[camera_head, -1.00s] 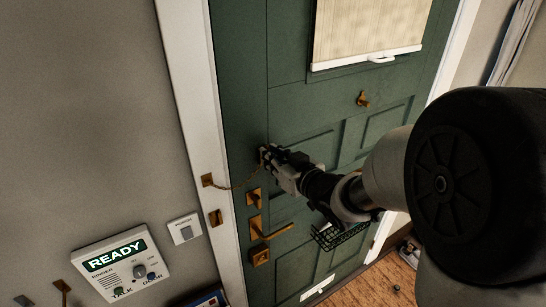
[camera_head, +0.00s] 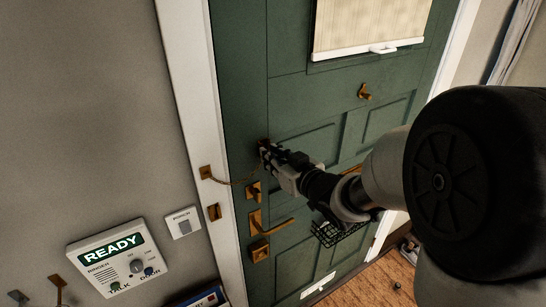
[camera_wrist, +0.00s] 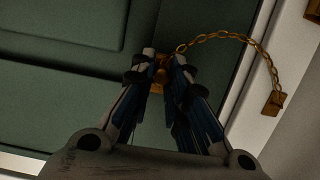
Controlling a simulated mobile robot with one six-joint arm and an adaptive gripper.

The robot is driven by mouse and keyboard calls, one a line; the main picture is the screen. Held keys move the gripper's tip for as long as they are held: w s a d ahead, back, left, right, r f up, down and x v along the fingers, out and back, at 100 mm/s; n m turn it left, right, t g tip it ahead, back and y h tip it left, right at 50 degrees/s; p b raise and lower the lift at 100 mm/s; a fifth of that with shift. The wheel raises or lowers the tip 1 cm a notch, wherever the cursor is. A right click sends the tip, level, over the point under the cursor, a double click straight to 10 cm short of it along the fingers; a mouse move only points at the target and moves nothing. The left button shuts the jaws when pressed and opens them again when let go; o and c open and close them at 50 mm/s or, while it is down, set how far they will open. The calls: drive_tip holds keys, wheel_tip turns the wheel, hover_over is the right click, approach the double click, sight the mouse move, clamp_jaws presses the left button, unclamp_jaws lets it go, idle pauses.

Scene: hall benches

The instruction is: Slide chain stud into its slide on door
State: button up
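The green door (camera_head: 320,95) fills the middle of the head view. A brass chain (camera_head: 236,183) hangs in a shallow sag from its plate (camera_head: 206,173) on the white frame to my gripper (camera_head: 264,153). In the wrist view the chain (camera_wrist: 222,35) arcs from the plate (camera_wrist: 273,103) to my fingertips (camera_wrist: 164,63). My fingers close around brass at the chain's end, which I take for the stud; they hide most of it. Brass at the fingertips (camera_head: 264,141), against the door, seems to be the slide. I cannot tell whether the stud sits in it.
Below my gripper are a brass latch (camera_head: 254,191), a lever handle (camera_head: 270,230) and a wire basket (camera_head: 338,233) on the door. A brass knob (camera_head: 364,91) and a blind (camera_head: 368,25) are higher up. An intercom panel (camera_head: 113,257) is on the left wall.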

drive_tip(key=o, duration=0.4)
drive_tip(key=shift+o, duration=0.2)
drive_tip(key=v, duration=1.2)
